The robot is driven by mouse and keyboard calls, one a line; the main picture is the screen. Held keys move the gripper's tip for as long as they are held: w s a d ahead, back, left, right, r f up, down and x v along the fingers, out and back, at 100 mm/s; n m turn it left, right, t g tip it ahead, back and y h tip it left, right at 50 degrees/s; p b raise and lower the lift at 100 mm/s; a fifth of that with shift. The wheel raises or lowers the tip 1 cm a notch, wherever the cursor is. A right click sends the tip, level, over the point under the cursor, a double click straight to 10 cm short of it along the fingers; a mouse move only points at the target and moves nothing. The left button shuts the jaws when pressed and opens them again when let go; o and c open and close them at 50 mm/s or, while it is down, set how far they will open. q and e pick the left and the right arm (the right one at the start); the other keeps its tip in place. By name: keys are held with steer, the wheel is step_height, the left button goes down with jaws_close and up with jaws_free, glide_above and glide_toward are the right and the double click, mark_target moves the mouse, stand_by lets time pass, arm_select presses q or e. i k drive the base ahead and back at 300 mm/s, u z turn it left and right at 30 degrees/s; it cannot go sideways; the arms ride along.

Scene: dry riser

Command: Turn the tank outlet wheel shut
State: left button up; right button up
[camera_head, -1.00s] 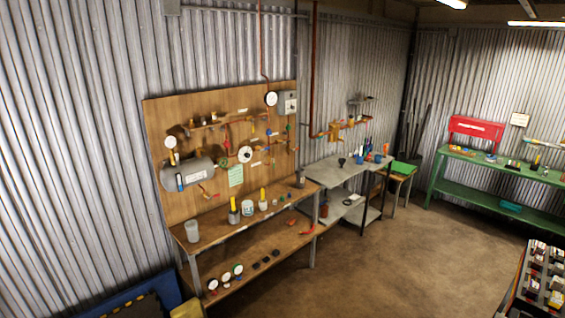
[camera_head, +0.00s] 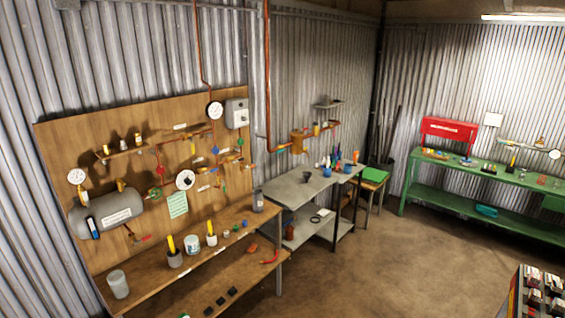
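A grey tank (camera_head: 107,214) with a pale label is mounted at the lower left of a wooden board (camera_head: 75,150). A red-handled fitting (camera_head: 140,239) sits below the tank. A round white gauge (camera_head: 77,177) stands above the tank's left end. Neither of my grippers is in view.
A wooden bench (camera_head: 190,262) with cups and tools stands below the board. A grey table (camera_head: 290,187) and a green workbench (camera_head: 470,172) are farther right. A rack of small items (camera_head: 535,295) is at lower right. The middle floor is clear.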

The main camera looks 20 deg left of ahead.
mark_target(153, 192)
steer(key=i, duration=3.95)
steer(key=u, duration=3.55)
